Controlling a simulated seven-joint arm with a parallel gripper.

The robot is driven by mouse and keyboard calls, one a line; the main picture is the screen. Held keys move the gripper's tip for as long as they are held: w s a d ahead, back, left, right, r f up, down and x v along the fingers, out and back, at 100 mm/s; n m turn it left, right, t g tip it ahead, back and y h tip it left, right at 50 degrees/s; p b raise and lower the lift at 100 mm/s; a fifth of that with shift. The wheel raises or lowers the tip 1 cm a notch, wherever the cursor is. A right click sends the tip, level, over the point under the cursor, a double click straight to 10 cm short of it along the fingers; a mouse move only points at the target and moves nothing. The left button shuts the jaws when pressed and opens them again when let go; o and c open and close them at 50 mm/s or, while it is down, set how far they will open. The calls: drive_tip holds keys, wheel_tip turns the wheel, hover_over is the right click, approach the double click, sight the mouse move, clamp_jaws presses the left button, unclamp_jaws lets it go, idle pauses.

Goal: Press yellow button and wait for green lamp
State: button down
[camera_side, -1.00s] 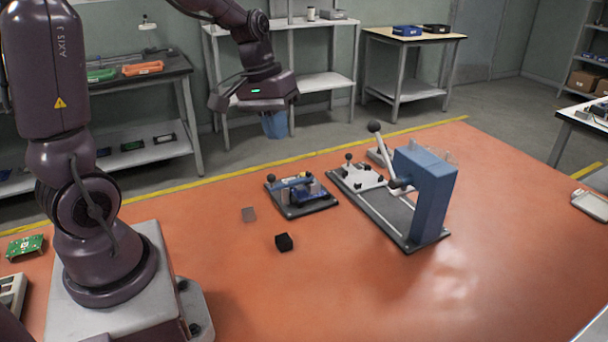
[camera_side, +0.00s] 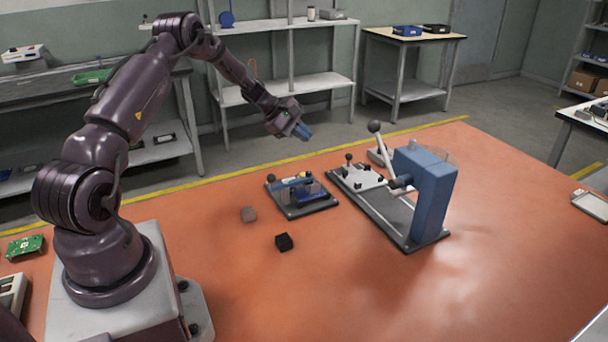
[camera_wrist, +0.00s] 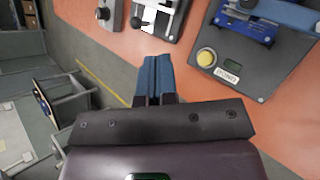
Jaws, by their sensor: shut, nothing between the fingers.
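The round yellow button (camera_wrist: 206,57) sits on the dark base of a fixture with a blue clamp (camera_wrist: 247,27), beside a white label (camera_wrist: 227,75). The same fixture base (camera_side: 312,206) is on the orange table in the side view; the button is too small there to make out surely. My gripper (camera_wrist: 154,62) has blue fingers held together, empty, left of the button in the wrist view. In the side view my gripper (camera_side: 304,133) is in the air above and behind the fixture, apart from it. I see no lit green lamp on the fixture; a small dark green panel (camera_wrist: 236,53) is beside the button.
A blue lever press (camera_side: 422,195) stands right of the fixture, its ball-ended lever (camera_side: 375,127) rising high. A black cube (camera_side: 284,242) and a small brownish block (camera_side: 248,214) lie in front.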

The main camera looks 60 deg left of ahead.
sight(303, 175)
idle(0.4)
drive_tip(key=shift+f, duration=4.35)
drive_tip(key=shift+f, duration=0.15)
drive_tip(key=shift+f, duration=0.3)
drive_tip(key=shift+f, duration=0.4)
drive_tip(key=shift+r, duration=0.85)
